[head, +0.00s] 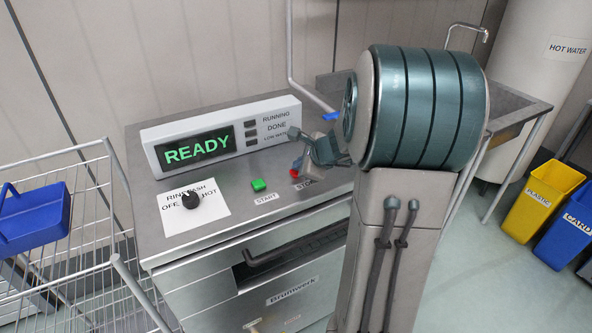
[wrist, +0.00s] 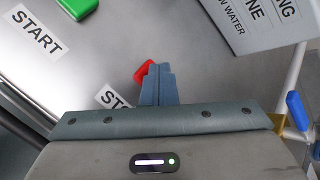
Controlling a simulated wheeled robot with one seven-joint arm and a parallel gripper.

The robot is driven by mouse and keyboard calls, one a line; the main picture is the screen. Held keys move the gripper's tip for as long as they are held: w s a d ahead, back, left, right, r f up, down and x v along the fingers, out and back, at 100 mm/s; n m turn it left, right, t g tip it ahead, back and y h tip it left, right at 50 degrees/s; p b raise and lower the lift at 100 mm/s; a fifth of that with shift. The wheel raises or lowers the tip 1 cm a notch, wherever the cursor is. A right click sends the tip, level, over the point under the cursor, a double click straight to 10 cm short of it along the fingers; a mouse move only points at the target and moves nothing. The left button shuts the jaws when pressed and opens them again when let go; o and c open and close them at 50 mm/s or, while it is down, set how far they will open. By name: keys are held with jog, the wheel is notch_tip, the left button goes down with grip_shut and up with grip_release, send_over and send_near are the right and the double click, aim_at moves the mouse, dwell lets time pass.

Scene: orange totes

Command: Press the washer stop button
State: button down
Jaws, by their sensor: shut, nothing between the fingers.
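The washer (head: 215,285) is a steel cabinet with a sloped-edge top panel. The red stop button (head: 296,168) sits on its top, behind the STOP label (head: 305,184), and is partly covered by my gripper (head: 303,160). In the wrist view the red button (wrist: 142,72) shows just left of and beyond my closed blue-grey fingertips (wrist: 158,72). The fingers overlap its right part; I cannot tell whether they touch it. My gripper is shut and empty. The green start button (head: 258,185) is to the left, above its START label. The display (head: 198,150) reads READY.
A wire rack (head: 75,260) with a blue bin (head: 35,215) stands at left. A sink (head: 515,105) is behind at right, with yellow and blue bins (head: 540,200) on the floor.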

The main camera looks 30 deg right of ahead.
jog(key=shift+r+p, duration=0.6)
jog(key=shift+r, duration=0.25)
notch_tip(320, 180, up, 5)
jog(key=p, duration=0.4)
dwell(0.6)
jog(key=s+a+r+n+g+y, duration=0.1)
jog(key=s+a+r+n+g, duration=0.25)
jog(key=s+a+n, duration=0.8)
jog(key=s+a+n+g+h, duration=0.1)
jog(key=s+a+n, duration=0.1)
jog(key=s+n, duration=0.4)
jog(key=s+a+f+n+g+h, duration=0.1)
jog(key=s+a+n+h, duration=0.1)
jog(key=s+n, duration=0.4)
jog(key=shift+s+a+f+n, duration=0.25)
jog(key=shift+s+a+n, duration=0.1)
jog(key=shift+s+a, duration=0.1)
